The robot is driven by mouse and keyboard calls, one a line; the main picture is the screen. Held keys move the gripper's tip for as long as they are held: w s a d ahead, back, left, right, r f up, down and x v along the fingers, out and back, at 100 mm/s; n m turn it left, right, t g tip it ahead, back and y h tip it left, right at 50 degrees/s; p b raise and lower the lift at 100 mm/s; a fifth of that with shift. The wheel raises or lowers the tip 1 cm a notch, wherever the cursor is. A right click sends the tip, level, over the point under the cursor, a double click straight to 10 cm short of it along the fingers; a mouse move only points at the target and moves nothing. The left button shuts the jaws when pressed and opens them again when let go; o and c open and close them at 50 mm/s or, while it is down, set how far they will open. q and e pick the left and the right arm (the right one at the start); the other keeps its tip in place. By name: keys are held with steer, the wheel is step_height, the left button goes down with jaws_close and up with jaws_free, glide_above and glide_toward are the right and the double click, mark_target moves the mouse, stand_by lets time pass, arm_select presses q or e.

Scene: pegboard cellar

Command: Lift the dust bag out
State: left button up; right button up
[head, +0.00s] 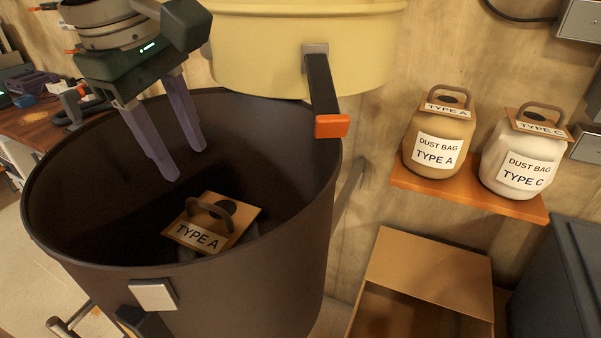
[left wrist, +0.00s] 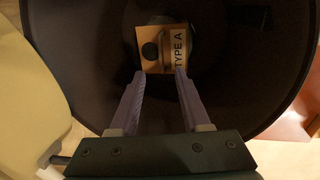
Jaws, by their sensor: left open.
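The dust bag's cardboard collar (head: 212,222), marked TYPE A, shows inside the dark drum (head: 180,289), with a brown handle and a dark round hole. The bag's body under the collar is mostly hidden in the shadowed drum. My left gripper (head: 174,164) is open and empty, pointing down over the drum's opening, above and to the left of the collar. In the left wrist view the collar (left wrist: 149,60) lies beyond and between the fingertips of the left gripper (left wrist: 160,76), apart from them. My right gripper is not in view.
A cream lid or upper housing (head: 280,50) with an orange-tipped latch (head: 331,126) stands behind the drum's rim. Dust bags of type A (head: 437,155) and type C (head: 515,169) stand on an orange shelf (head: 465,197). An open cardboard box (head: 428,268) and a dark bin (head: 562,285) are at lower right.

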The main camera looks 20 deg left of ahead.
mark_target(204, 203)
arm_select(q)
steer(key=f, duration=0.3)
steer(key=w+f+p, duration=0.1)
steer(key=f, duration=0.1)
steer(key=f+p, duration=0.1)
steer(key=f, duration=0.2)
steer(key=shift+w+a+f, duration=0.25)
steer(key=shift+a+f, duration=0.05)
steer(key=shift+f, duration=0.05)
steer(key=shift+c, duration=0.4)
jaws_close()
